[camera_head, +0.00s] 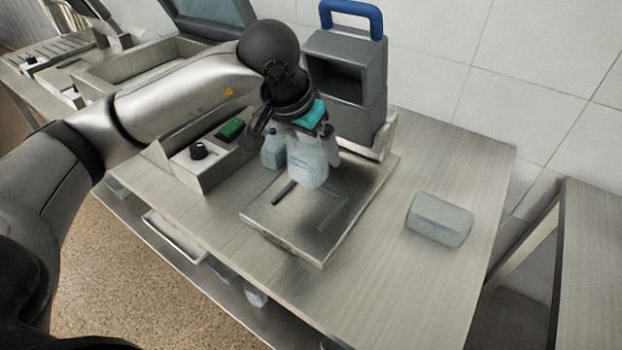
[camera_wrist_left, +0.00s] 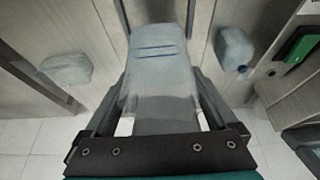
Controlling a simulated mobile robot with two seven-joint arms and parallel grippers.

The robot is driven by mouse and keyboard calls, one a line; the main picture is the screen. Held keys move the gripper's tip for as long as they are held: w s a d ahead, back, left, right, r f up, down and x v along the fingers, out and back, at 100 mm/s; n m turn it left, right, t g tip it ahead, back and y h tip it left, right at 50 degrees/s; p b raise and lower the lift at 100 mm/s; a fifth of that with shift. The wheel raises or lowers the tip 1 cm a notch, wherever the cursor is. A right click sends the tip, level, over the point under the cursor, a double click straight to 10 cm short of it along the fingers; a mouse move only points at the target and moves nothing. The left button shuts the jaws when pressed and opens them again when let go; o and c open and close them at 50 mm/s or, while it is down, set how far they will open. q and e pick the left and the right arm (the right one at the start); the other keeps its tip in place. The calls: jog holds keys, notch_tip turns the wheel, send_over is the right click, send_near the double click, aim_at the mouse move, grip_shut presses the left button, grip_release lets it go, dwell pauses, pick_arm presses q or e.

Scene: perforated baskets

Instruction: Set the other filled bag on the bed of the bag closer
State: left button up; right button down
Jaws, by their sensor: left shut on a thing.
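My left gripper (camera_head: 301,146) is shut on a pale blue-grey filled bag (camera_head: 308,169), which hangs below the fingers. The held bag (camera_wrist_left: 160,62) also fills the middle of the left wrist view, between the two fingers. It is over the back part of the flat metal bed (camera_head: 335,228); I cannot tell whether it touches. The bag closer (camera_head: 345,108) is a grey machine with a blue handle behind the bed. Another pale bag (camera_head: 439,218) lies on the table to the right and shows in the left wrist view (camera_wrist_left: 67,68). My right gripper is not in view.
A bluish container (camera_head: 272,150) stands just left of the held bag. A metal control box (camera_head: 205,160) with a black knob and green button is left of the bed. The table (camera_head: 385,290) is clear in front and around the lying bag.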

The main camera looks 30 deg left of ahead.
aim_at(312, 159)
pick_arm(q)
notch_tip(312, 159, down, 3)
notch_tip(312, 159, down, 4)
jog(key=shift+f+b, duration=0.1)
jog(key=shift+b, duration=0.35)
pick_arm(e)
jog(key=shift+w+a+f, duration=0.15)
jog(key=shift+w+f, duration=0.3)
pick_arm(q)
jog(key=o, duration=1.2)
jog(key=shift+f, duration=0.15)
jog(key=shift+c, duration=0.2)
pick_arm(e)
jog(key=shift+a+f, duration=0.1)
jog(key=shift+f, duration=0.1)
